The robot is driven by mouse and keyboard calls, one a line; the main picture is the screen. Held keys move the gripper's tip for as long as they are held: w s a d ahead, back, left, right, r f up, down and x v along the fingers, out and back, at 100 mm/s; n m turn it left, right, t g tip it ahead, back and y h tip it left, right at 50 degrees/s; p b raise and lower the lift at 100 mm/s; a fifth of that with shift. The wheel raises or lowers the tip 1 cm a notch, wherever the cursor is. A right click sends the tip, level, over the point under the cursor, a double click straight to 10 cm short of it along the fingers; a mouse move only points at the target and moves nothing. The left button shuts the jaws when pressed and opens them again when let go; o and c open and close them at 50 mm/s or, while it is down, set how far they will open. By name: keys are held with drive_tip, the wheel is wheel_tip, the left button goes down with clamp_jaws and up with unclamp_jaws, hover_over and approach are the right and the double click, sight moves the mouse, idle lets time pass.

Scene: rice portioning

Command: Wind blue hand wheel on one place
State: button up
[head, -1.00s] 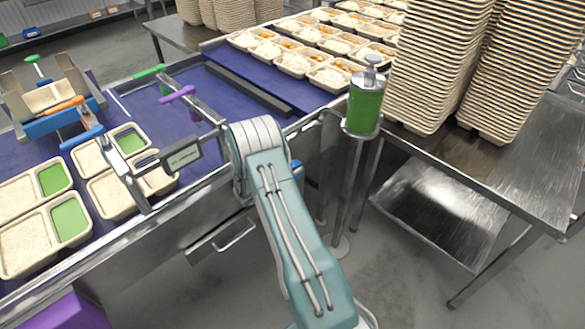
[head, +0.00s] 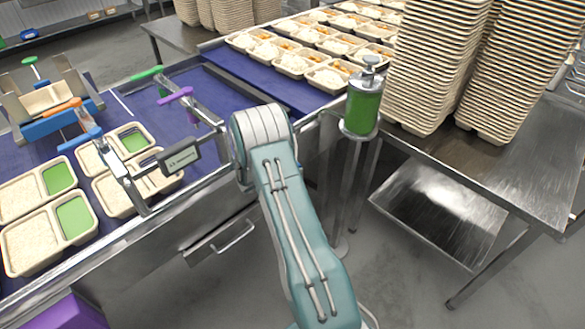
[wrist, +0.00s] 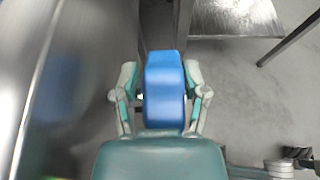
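The blue hand wheel (wrist: 165,92) shows edge-on in the middle of the wrist view, beside the steel machine side. My gripper (wrist: 161,72) has one finger on each side of it, with the fingertips drawn in close against its faces. The wheel reaches down toward the palm between the fingers. In the head view my arm hides both the wheel and the gripper, beside the front of the conveyor machine (head: 205,208).
A green-filled dispenser (head: 363,108) stands right of my arm. The steel table (head: 535,165) with tall tray stacks (head: 432,65) is further right. Filled trays (head: 40,245) sit on the left of the blue conveyor. A drawer-like handle (head: 222,238) sticks out from the machine front.

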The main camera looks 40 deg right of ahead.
drive_tip(key=s+a+r, duration=0.1)
drive_tip(key=a, duration=1.3)
drive_tip(key=shift+a, duration=0.4)
drive_tip(key=shift+a, duration=0.1)
